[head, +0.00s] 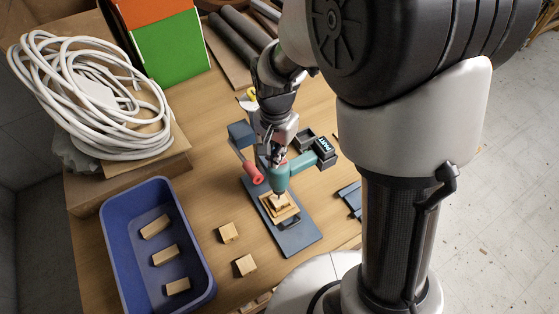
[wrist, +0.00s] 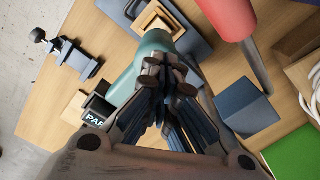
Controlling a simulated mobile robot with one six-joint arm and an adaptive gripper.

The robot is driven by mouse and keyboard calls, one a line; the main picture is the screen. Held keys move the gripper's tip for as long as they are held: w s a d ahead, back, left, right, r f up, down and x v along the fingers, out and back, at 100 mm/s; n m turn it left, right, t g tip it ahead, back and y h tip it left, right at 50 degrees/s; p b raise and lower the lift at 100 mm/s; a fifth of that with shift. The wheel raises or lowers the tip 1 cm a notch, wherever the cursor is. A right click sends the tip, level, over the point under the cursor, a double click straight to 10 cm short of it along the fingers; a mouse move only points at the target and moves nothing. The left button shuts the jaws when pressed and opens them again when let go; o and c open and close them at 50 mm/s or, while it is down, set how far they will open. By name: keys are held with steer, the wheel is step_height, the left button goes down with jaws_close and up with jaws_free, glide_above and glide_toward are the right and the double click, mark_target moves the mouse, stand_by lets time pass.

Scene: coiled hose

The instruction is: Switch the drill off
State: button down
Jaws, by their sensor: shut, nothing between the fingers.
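The teal drill (head: 281,180) is mounted nose down over a dark blue base plate (head: 298,237). A wooden block in a small frame (head: 281,207) lies under its tip. A dark end piece with a "PART" label (head: 324,150) sticks out to the right; the label also shows in the wrist view (wrist: 92,117). My gripper (head: 277,155) is right over the drill body, and its fingers are shut and empty. In the wrist view the closed fingertips (wrist: 167,72) overlap the teal drill body (wrist: 126,84); I cannot tell whether they touch. The drill's switch is not distinguishable.
A red handle (head: 252,173) sits left of the drill. A blue bin (head: 111,232) with three wooden blocks stands front left, and two loose blocks (head: 229,233) lie beside it. A white coiled hose (head: 95,95) rests on a box at left. A clamp (wrist: 68,54) shows in the wrist view.

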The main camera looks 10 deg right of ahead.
steer(key=shift+f, duration=0.25)
steer(key=shift+r+p, duration=2.5)
steer(key=shift+r, duration=1.1)
steer(key=shift+f, duration=0.1)
steer(key=shift+s+d+n+b, duration=0.25)
steer(key=shift+s+n+b, duration=0.05)
steer(key=shift+b, duration=0.85)
steer(key=s+d+f+n+t+b, duration=0.2)
steer(key=s+d+f+n+b, duration=0.1)
steer(key=s+b, duration=0.5)
steer(key=s+d+f+n+t+b, duration=0.2)
steer(key=s+d+f+n+b, duration=0.1)
steer(key=s+b, duration=0.6)
step_height(320, 180, down, 2)
steer(key=n+b, duration=0.1)
steer(key=b, duration=0.3)
steer(key=shift+s+n+t+b, duration=0.25)
steer(key=shift+n+t+b, duration=0.05)
steer(key=shift+b, duration=0.05)
